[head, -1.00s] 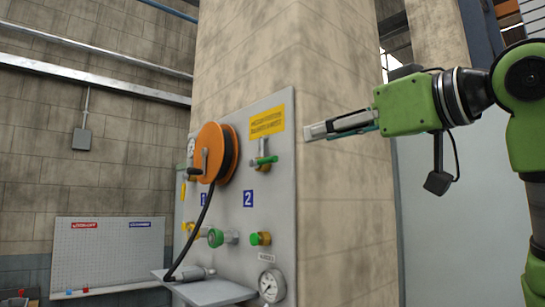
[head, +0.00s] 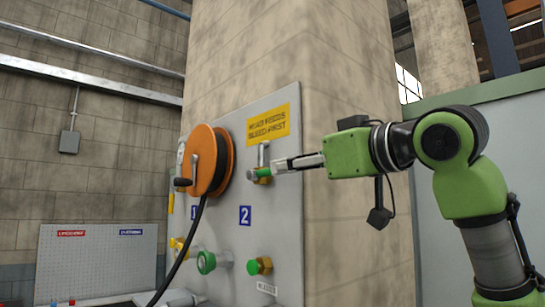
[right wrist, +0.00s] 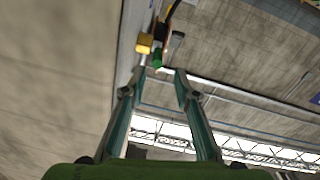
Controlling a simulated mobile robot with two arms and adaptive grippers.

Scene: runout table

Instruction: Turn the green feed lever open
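The green feed lever (head: 262,173) is a small green handle on a metal fitting near the upper right of the grey panel (head: 287,215), below the yellow sign. It lies roughly level. My right gripper (head: 283,165) reaches in from the right, with its fingertips close beside the lever's right end. In the right wrist view the two fingers (right wrist: 162,75) are apart with a gap between them, and the green lever end (right wrist: 157,58) shows just beyond the tips. I cannot tell whether the fingertips touch it. My left gripper is out of view.
An orange hose reel (head: 222,160) with a black hose (head: 189,245) projects from the panel left of the lever. Below are a green round knob (head: 206,262) and a green-capped brass fitting (head: 260,266). A concrete pillar (head: 345,230) stands behind the panel.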

